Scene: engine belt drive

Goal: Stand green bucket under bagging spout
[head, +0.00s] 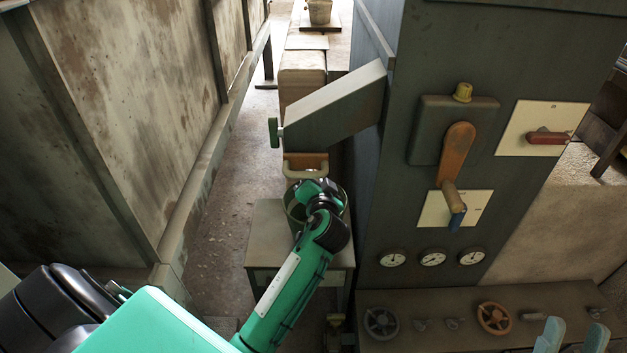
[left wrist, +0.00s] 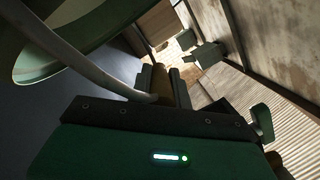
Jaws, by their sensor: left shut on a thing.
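The green bucket (head: 292,212) is below the spout in the head view, partly hidden by my left wrist. Its green rim (left wrist: 72,45) and pale bail (left wrist: 85,66) fill the upper left of the left wrist view. My left gripper (left wrist: 165,84) is shut on the brown grip of the bail. The bagging spout (head: 335,108) is a slanted grey chute with a green handle, on the left side of the dark machine. I cannot tell whether the bucket's base touches the stand below. My right gripper (head: 573,342) is open and empty at the lower right.
A small grey stand (head: 262,245) is under the bucket. The machine (head: 430,70) carries levers and gauges, with a valve ledge (head: 450,320) below. A stained panel wall (head: 130,90) borders the narrow floor (head: 225,205) at left.

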